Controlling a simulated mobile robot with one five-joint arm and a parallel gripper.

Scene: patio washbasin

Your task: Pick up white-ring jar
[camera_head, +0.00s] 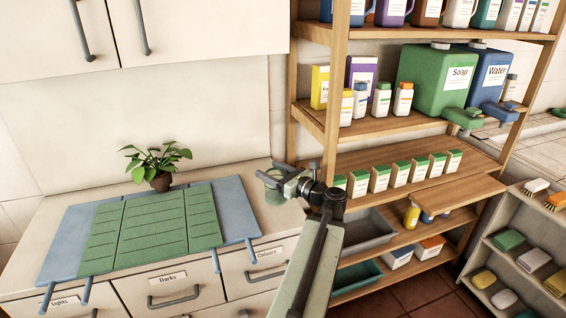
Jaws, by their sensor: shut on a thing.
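My gripper (278,181) is at the right end of the counter, at the tip of my arm. It is shut on a small greenish jar (273,195), which I take to be the white-ring jar. The gripper's jaws cover much of the jar's upper part, and its white ring is too small to make out clearly. The jar looks upright. I cannot tell whether its base touches the counter or is just above it.
A green slatted mat (150,228) on a blue board (236,205) covers much of the counter (240,178). A potted plant (161,181) stands behind it. A wooden shelf (333,110) with bottles, boxes and large containers rises close at the right. White cupboards (200,25) hang above.

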